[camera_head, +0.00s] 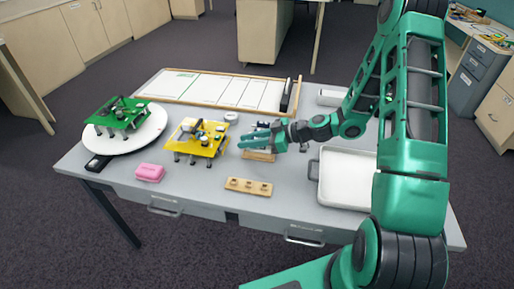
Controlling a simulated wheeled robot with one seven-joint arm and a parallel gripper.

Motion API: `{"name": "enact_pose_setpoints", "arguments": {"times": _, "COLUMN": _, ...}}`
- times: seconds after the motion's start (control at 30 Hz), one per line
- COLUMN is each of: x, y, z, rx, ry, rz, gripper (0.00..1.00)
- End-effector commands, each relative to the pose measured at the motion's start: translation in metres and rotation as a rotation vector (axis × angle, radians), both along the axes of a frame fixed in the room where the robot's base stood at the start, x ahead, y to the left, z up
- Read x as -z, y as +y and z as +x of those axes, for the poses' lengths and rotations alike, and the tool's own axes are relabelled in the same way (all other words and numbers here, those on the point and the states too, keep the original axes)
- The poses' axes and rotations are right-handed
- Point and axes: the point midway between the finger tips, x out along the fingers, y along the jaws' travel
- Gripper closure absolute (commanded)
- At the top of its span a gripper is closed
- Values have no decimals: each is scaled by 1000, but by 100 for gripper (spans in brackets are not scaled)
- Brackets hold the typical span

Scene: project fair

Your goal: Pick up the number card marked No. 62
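No card with a readable No. 62 shows in the head view; any lettering is too small to read. My gripper (242,140) reaches in from the right over the middle of the grey table (205,198). Its two green fingers point left and look parted, with nothing seen between them. A wooden piece (260,156) lies just below the gripper and is partly hidden by it. Small dark and white items (263,125) sit just behind the fingers, too small to identify.
A yellow stand (187,148) is left of the gripper; a green board (118,118) rests on a round white plate (145,139). A pink block (150,172), a wooden strip with holes (249,187), a white tray (345,204) and a framed white panel (215,90) surround it.

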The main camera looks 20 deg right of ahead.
Motion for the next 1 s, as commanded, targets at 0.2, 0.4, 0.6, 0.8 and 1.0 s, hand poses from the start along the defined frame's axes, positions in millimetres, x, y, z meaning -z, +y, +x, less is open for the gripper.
{"name": "enact_pose_setpoints", "arguments": {"times": 0.2, "x": 0, "y": 0, "z": 0, "rx": 1, "ry": 0, "rz": 0, "gripper": 86}}
{"name": "enact_pose_setpoints", "arguments": {"times": 0.4, "x": 0, "y": 0, "z": 0, "rx": 1, "ry": 0, "rz": 0, "gripper": 100}}
{"name": "enact_pose_setpoints", "arguments": {"times": 0.6, "x": -1, "y": 0, "z": 0, "rx": 1, "ry": 0, "rz": 0, "gripper": 100}}
{"name": "enact_pose_setpoints", "arguments": {"times": 0.8, "x": -9, "y": -1, "z": 1, "rx": 1, "ry": -2, "rz": -1, "gripper": 100}}
{"name": "enact_pose_setpoints", "arguments": {"times": 1.0, "x": -30, "y": -1, "z": 1, "rx": 1, "ry": -4, "rz": -2, "gripper": 100}}
